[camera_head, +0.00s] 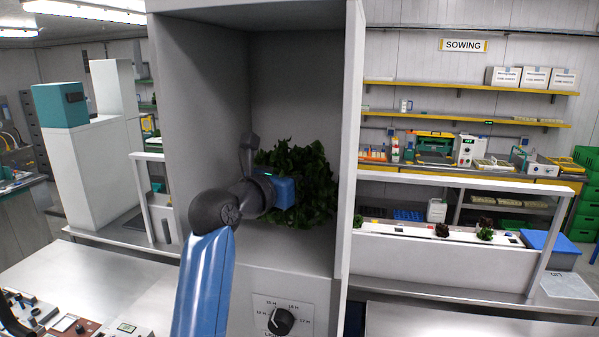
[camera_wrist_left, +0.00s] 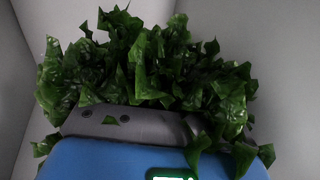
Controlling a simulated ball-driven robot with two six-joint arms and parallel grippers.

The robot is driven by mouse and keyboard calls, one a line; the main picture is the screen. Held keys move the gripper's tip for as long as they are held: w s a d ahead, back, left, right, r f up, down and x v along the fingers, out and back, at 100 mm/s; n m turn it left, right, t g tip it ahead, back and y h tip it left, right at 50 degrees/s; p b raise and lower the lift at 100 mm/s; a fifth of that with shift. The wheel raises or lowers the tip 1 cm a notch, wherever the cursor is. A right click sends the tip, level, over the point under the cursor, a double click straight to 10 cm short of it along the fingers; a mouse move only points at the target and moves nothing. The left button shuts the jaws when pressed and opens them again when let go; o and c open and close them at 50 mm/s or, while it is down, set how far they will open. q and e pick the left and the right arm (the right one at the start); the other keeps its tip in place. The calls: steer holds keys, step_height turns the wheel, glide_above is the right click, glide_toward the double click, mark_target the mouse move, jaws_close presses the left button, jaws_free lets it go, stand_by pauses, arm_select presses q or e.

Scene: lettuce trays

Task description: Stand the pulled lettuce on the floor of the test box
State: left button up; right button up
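The test box (camera_head: 353,130) is a tall grey cabinet with an open front. A bushy dark green lettuce (camera_head: 313,180) is inside it, in the lower part of the chamber. My left gripper (camera_head: 285,192) reaches into the box; its blue body is right against the lettuce. In the left wrist view the leaves (camera_wrist_left: 140,65) spread above and around the grey front of the gripper (camera_wrist_left: 125,125). The fingers and the lettuce's root end are hidden, so I cannot tell whether it touches the floor or is gripped. My right gripper is not in view.
A dial (camera_head: 281,321) is on the front panel below the opening. The box's side walls stand close on both sides of the arm. A long white trough (camera_head: 440,258) with small plants is to the right. Steel bench tops (camera_head: 95,275) lie around.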

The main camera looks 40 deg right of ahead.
arm_select(q)
steer(key=o, duration=0.3)
steer(key=shift+s, duration=0.1)
steer(key=shift+r, duration=0.15)
steer(key=shift+s+a+b, duration=0.1)
steer(key=shift+a+b, duration=0.3)
steer(key=shift+a, duration=0.05)
steer(key=b+v, duration=0.3)
steer(key=v, duration=0.3)
steer(key=shift+a, duration=0.35)
steer(key=shift+s, duration=0.1)
